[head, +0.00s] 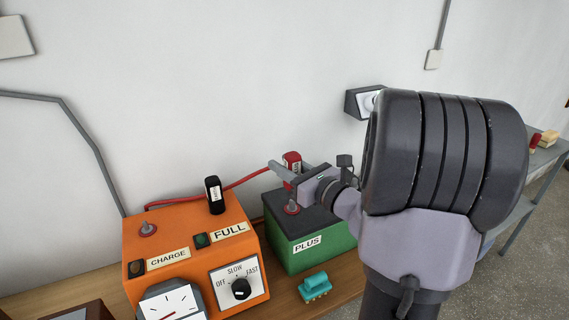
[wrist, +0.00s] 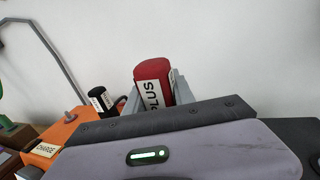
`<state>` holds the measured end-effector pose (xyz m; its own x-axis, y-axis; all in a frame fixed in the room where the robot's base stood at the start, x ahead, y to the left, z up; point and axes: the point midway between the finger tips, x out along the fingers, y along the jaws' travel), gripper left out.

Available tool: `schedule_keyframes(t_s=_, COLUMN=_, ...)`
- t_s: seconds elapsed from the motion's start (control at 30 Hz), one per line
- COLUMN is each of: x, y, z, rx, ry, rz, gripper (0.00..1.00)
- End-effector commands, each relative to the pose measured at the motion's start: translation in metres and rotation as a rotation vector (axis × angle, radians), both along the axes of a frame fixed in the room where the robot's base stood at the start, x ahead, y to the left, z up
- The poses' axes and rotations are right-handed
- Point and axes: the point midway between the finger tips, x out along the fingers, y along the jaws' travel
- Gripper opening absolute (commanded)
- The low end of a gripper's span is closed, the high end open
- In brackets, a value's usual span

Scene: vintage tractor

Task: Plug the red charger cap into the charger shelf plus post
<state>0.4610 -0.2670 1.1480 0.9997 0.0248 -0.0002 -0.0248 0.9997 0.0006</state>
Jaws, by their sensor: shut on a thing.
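The red cap (head: 292,158), with a white label, is held in my gripper (head: 287,172) above the green box (head: 318,248) labelled PLUS. In the wrist view the red cap (wrist: 152,75) stands between the two grey fingers (wrist: 155,97), its label reading PLUS. A short post with a red ring (head: 291,208) is on top of the green box, below the gripper and apart from the cap. A red cable (head: 245,180) runs from behind the orange charger (head: 200,277) towards the cap.
A teal object (head: 314,287) lies before the green box. A grey wall fixture (head: 362,103) is behind my arm.

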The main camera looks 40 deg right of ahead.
Motion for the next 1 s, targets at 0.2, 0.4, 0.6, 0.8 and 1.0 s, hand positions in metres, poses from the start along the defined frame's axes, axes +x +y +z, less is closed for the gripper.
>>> schedule_keyframes(t_s=0.2, x=0.000, y=0.000, z=-0.024, rx=-0.001, ry=0.000, rz=0.000, gripper=0.00)
schedule_keyframes(t_s=0.4, x=0.000, y=0.000, z=-0.023, rx=-0.001, ry=0.000, rz=0.000, gripper=0.00)
schedule_keyframes(t_s=0.6, x=0.000, y=0.000, z=-0.023, rx=-0.001, ry=0.000, rz=0.000, gripper=0.00)
schedule_keyframes(t_s=0.8, x=0.000, y=0.000, z=-0.023, rx=-0.001, ry=0.000, rz=0.000, gripper=0.00)
schedule_keyframes(t_s=1.0, x=0.000, y=0.000, z=-0.023, rx=-0.001, ry=0.000, rz=0.000, gripper=0.00)
